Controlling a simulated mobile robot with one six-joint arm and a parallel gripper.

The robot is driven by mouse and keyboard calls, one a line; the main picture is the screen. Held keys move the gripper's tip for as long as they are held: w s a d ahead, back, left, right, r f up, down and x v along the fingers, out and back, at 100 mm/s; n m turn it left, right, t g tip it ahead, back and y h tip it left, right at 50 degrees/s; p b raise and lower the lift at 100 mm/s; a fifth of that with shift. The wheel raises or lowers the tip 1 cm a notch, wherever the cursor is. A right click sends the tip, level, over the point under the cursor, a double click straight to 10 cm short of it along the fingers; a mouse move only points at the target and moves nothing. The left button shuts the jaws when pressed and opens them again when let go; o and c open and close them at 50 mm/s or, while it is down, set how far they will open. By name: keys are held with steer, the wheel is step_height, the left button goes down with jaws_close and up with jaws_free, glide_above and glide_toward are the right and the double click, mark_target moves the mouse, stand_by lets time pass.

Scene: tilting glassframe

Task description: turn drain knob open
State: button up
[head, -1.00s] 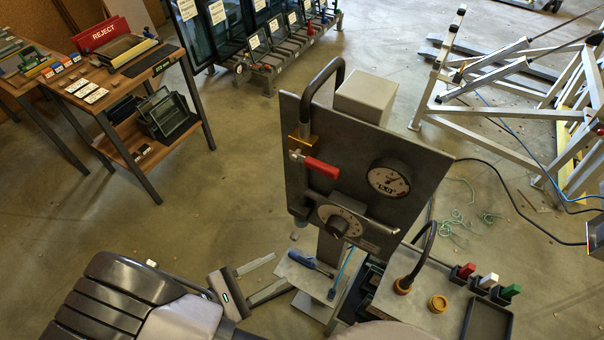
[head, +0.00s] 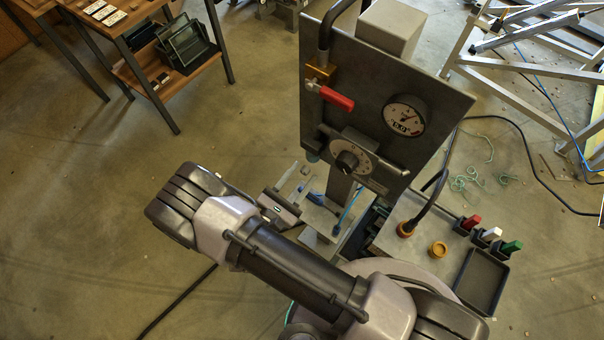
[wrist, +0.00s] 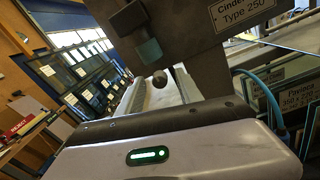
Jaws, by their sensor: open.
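The grey upright panel (head: 440,90) carries a red lever, a gauge and a dial with a black knob (head: 347,161). A teal-ended fitting (head: 312,156) hangs at its lower left edge; the wrist view shows it from close by (wrist: 149,50). Just below it in the wrist view is a small dark round knob (wrist: 160,78), which appears to be the drain knob. My gripper (head: 295,185) is open below the panel's lower left, its fingers pointing toward the fitting. In the wrist view the knob appears between the fingers; I cannot tell whether they touch it.
A red lever (head: 337,97) and a pressure gauge (head: 405,116) are on the panel above. Red, white and green handles stand at right near a dark tray (head: 484,281).

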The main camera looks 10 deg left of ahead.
steer(key=shift+w+d, duration=0.15)
steer(key=shift+w, duration=0.2)
jaws_close()
